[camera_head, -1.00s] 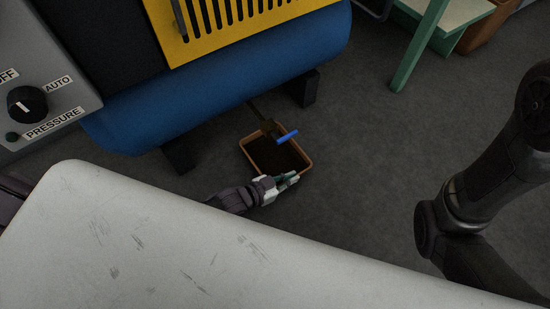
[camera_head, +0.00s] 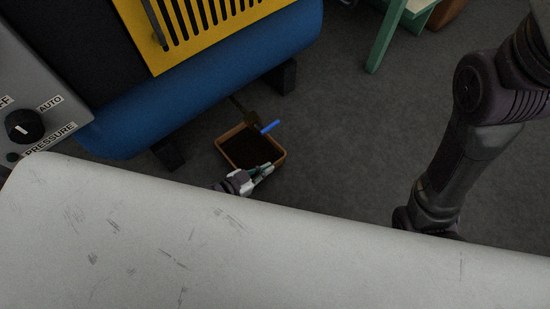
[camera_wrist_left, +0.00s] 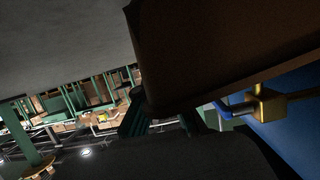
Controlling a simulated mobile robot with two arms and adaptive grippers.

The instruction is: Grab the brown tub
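The brown tub (camera_head: 279,146), an open rectangular container with a dark inside, sits on the floor past the white table edge in the head view. My left gripper (camera_head: 267,173) is at its near rim, close to the near right corner. Its fingers are small in that view, and I cannot tell whether they grip the rim. In the left wrist view, the tub (camera_wrist_left: 215,45) fills the upper right, very close to the dark fingers (camera_wrist_left: 158,120). The finger gap is unclear. My right arm shows at the right, but its gripper is out of sight.
A blue tank (camera_head: 205,85) stands behind the tub, with a brass valve (camera_head: 252,118) and blue handle (camera_head: 270,127) over its far side. The scratched white table (camera_head: 150,235) fills the foreground. A green leg (camera_head: 384,40) stands upper right. Floor right of the tub is clear.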

